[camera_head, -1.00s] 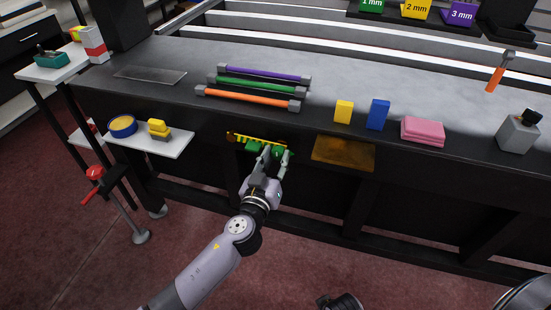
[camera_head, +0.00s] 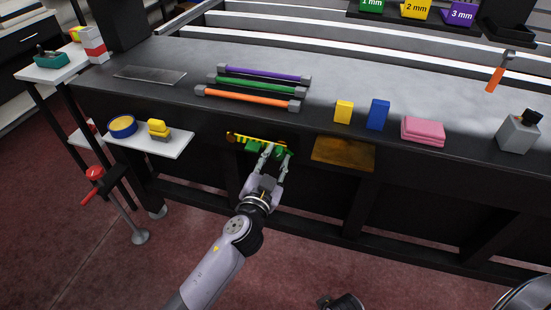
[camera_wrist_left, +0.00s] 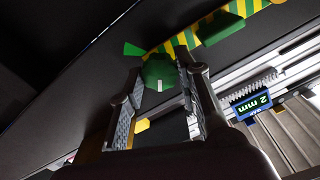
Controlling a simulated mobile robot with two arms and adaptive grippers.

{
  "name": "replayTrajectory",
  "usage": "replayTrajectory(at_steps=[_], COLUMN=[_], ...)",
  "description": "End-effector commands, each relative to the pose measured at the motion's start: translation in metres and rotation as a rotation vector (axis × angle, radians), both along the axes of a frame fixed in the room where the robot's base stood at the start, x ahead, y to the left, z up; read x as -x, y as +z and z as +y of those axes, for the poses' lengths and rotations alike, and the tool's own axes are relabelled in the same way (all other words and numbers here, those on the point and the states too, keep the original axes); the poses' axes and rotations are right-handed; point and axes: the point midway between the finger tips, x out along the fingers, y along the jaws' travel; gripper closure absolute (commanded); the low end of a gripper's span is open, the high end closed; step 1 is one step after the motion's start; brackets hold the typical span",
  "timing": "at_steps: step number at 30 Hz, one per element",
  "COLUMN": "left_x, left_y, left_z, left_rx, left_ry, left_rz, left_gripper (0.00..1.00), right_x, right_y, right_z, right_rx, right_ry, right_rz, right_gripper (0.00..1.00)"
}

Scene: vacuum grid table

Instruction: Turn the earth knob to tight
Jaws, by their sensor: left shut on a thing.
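The green earth knob (camera_wrist_left: 160,72) is round with a pale mark and sits between the fingers of my left gripper (camera_wrist_left: 160,66). It is on the front of the table, beside a yellow-and-green striped strip (camera_wrist_left: 254,14). In the head view the strip (camera_head: 258,138) shows above my left gripper (camera_head: 275,150), whose fingers are shut on the knob and partly hide it. A green wedge (camera_wrist_left: 133,49) and another green piece (camera_wrist_left: 220,28) lie near the knob. A dark part at the bottom edge may be my right gripper (camera_head: 341,302); its fingers are not clear.
Coloured bars and blocks lie on the tabletop (camera_head: 350,88) above.

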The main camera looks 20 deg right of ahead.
Motion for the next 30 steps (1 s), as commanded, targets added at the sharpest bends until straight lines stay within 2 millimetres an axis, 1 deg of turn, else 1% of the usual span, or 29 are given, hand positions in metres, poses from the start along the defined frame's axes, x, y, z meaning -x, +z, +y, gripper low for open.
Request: replayTrajectory(at_steps=[4,13,30], left_x=[0.000,0.000,0.000], left_y=[0.001,0.001,0.000], left_z=[0.000,0.000,-0.001], left_rx=[-0.115,-0.353,-0.804], left_ry=[0.001,0.000,0.000], left_rz=[-0.077,-0.238,-0.542], left_gripper=[0.97,0.97,0.97], right_x=[0.002,-0.002,0.017], right_y=[-0.007,-0.016,-0.043], right_z=[-0.002,-0.002,-0.003], right_rx=[0.004,0.004,0.005], right_ry=[-0.001,0.001,0.005], right_rz=[0.010,-0.003,0.024], right_gripper=[0.60,0.60,0.60])
